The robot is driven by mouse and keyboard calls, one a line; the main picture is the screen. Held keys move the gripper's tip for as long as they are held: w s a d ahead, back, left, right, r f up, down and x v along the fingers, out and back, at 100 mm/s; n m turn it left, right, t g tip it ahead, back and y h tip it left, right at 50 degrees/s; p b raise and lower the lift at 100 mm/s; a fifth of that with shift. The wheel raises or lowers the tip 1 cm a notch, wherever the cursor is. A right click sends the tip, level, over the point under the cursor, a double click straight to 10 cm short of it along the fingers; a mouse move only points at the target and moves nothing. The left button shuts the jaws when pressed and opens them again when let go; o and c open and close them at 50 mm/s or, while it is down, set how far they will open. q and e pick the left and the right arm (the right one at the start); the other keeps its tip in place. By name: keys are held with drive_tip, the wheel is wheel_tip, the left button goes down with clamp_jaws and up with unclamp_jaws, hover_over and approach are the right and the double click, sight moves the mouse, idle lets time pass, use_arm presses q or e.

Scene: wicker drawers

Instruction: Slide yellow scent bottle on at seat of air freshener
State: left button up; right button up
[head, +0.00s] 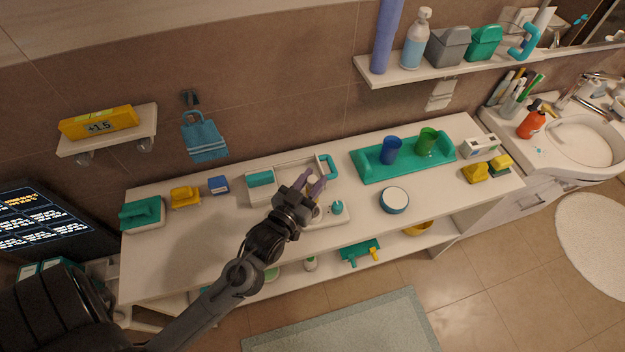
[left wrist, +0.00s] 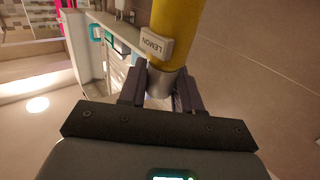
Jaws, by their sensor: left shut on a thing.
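My left gripper (head: 314,188) is over the middle of the white counter. In the left wrist view its fingers (left wrist: 166,88) are shut on the yellow scent bottle (left wrist: 182,22), at its grey metallic neck. The bottle has a raised white "LEMON" label (left wrist: 155,44), seen upside down. In the head view the gripper hides most of the bottle. Under and beside the gripper is a white unit with teal parts (head: 337,208), possibly the air freshener. Its seat is not clearly visible. My right gripper is not in view.
A teal tray (head: 405,170) holds a blue cup (head: 391,150) and a green cup (head: 427,141) to the right. A round teal-and-white container (head: 394,200) stands in front of it. A white open box (head: 262,195) is just left of the gripper. The counter's front left is clear.

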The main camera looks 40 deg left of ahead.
use_arm(q)
drive_tip(key=shift+r, duration=0.1)
drive_tip(key=shift+f+p, duration=0.2)
drive_tip(key=shift+p, duration=0.1)
drive_tip(key=shift+f+b, duration=1.25)
drive_tip(key=shift+f, duration=0.85)
drive_tip(key=shift+f+b, duration=0.3)
drive_tip(key=shift+f, duration=0.4)
drive_tip(key=shift+p, duration=0.35)
